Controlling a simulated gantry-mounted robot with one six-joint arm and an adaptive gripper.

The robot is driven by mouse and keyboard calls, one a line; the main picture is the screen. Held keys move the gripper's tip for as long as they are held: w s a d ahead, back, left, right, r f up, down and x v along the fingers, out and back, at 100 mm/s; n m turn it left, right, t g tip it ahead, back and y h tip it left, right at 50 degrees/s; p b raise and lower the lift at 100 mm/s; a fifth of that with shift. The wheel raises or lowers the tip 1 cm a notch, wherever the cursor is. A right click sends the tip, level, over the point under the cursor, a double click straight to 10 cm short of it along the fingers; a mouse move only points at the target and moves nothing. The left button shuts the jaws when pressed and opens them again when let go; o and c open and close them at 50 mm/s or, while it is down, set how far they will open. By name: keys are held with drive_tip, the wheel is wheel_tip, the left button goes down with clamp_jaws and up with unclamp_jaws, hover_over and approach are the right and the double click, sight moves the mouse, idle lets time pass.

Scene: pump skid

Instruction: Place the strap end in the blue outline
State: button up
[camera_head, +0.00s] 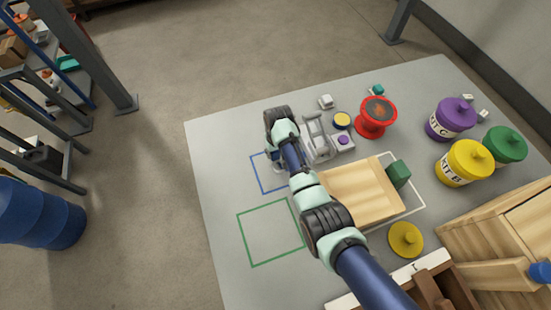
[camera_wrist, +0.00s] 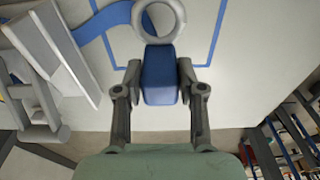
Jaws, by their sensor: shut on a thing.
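My gripper (camera_wrist: 160,72) is shut on the blue strap end (camera_wrist: 160,84), a block held between its two fingers in the wrist view. A grey ring (camera_wrist: 140,20) lies just beyond the block. The blue strap (camera_wrist: 98,24) runs from there to the left, toward a grey metal fixture (camera_wrist: 50,45). The blue outline (camera_wrist: 217,32) on the table surrounds the ring area in the wrist view. In the head view the outline (camera_head: 256,172) is partly hidden by my arm, and my gripper (camera_head: 278,163) is mostly hidden over it. Whether the block touches the table is unclear.
The grey fixture (camera_head: 318,142) stands right of my gripper. A green outline (camera_head: 240,232) encloses bare table. The table's left side is clear.

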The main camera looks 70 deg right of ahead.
sight(276, 157)
wheel_tip(276, 157, down, 4)
drive_tip(key=shift+f+b, duration=0.1)
drive_tip(key=shift+b, duration=1)
drive_tip(key=shift+f, duration=0.1)
drive_tip(key=o, duration=1.2)
wheel_tip(276, 157, up, 12)
drive_tip(key=a+p, duration=0.1)
drive_tip(key=p, duration=0.6)
drive_tip(key=shift+s, duration=0.45)
drive_tip(key=shift+w, duration=0.1)
